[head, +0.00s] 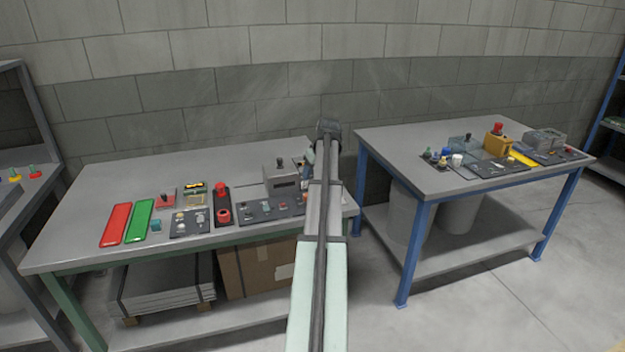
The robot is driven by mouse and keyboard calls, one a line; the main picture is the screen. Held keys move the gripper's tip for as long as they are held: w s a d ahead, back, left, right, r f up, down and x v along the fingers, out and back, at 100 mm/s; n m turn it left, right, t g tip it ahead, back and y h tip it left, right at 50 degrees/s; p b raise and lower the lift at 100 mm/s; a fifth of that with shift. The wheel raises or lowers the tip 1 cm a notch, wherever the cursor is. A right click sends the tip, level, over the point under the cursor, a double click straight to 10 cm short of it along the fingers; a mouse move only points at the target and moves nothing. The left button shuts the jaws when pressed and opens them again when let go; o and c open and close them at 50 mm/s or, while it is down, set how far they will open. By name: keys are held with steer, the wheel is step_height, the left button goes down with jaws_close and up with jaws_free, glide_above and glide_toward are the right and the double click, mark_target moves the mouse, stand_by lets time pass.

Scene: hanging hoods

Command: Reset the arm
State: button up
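My arm rises from the bottom middle of the head view, pale green low down and grey higher up, with a dark cable or strip along it. It ends at a dark part in front of the wall, between the two tables. I cannot make out my gripper or its fingers; the arm hides what lies behind it. A small bluish part shows beside the arm's upper left edge, and I cannot tell what it is.
The left table (95,195) holds a red tray (116,224), a green tray (139,221), a red button post (222,208) and a grey box (281,182). The blue-legged right table (385,150) holds a yellow box (497,143) and small parts. Open floor lies at lower right.

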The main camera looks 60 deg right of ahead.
steer(key=shift+s+a+r, duration=0.1)
steer(key=shift+s+r, duration=0.05)
steer(key=shift+r, duration=0.3)
stand_by(0.4)
